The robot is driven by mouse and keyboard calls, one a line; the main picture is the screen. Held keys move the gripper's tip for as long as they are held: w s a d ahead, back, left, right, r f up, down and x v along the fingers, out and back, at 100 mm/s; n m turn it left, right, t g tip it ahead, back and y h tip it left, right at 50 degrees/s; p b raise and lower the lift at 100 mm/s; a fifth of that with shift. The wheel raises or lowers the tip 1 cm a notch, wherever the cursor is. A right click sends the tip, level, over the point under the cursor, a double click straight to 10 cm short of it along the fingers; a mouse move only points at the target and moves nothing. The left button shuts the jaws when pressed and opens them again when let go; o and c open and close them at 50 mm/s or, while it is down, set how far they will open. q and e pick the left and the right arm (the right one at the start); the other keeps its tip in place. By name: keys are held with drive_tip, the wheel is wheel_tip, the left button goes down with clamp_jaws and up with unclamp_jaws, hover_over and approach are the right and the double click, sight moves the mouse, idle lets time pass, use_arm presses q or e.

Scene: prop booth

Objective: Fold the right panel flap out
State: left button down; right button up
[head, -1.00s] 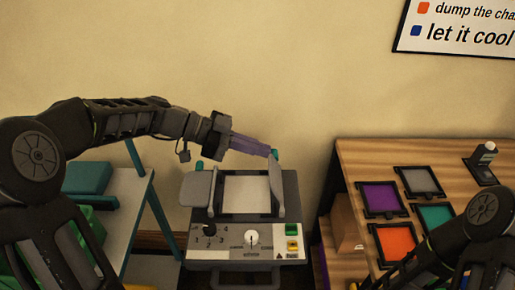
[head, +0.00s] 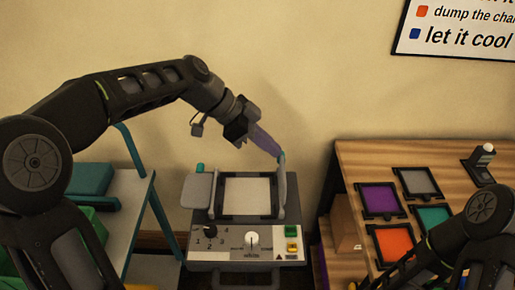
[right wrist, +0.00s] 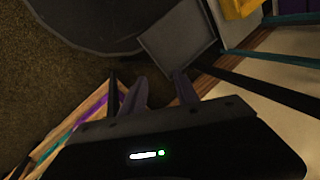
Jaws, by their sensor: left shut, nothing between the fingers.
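A grey machine (head: 205,228) with a pale square plate (head: 247,196) stands in the middle of the head view. Its left flap (head: 196,191) lies to the left of the plate. Its right flap (head: 280,195) stands up, nearly edge-on, at the plate's right side, with a teal tab at its top. My left gripper (head: 278,153) is shut and empty, its purple fingertips at that tab; I cannot tell whether they touch. My right gripper (right wrist: 160,82) shows in the right wrist view, fingers apart and nothing between them.
A wooden table (head: 350,160) at the right holds purple, grey, orange and teal framed squares and a small dark stand (head: 482,165). A table (head: 140,190) with teal legs and a teal box (head: 88,180) is at the left. The wall is behind the machine.

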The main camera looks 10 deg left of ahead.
use_arm(q)
drive_tip(key=shift+w+d+r+y, duration=0.1)
drive_tip(key=shift+d+r+y, duration=0.1)
drive_tip(key=shift+d+y, duration=0.3)
drive_tip(key=shift+w+d+p, duration=0.25)
drive_tip(key=shift+d+p, duration=0.05)
drive_tip(key=shift+d, duration=0.4)
drive_tip(key=shift+d+r, duration=0.1)
drive_tip(key=shift+d, duration=0.3)
drive_tip(key=y, duration=0.1)
drive_tip(key=d+y+p, duration=0.1)
drive_tip(key=g+y+p, duration=0.1)
drive_tip(key=shift+w+d+f, duration=0.2)
drive_tip(key=shift+w+d, duration=0.05)
drive_tip(key=shift+d, duration=0.15)
drive_tip(key=shift+w+d+f, duration=0.15)
drive_tip(key=shift+d+f, duration=0.2)
drive_tip(key=shift+f, duration=0.1)
drive_tip(key=shift+w+d+f+b, duration=0.15)
drive_tip(key=shift+d+f+b, duration=0.3)
drive_tip(key=shift+d+f, duration=0.15)
drive_tip(key=shift+w+d+f+b, duration=0.15)
drive_tip(key=shift+d+f+b, duration=0.3)
drive_tip(key=shift+d, duration=0.1)
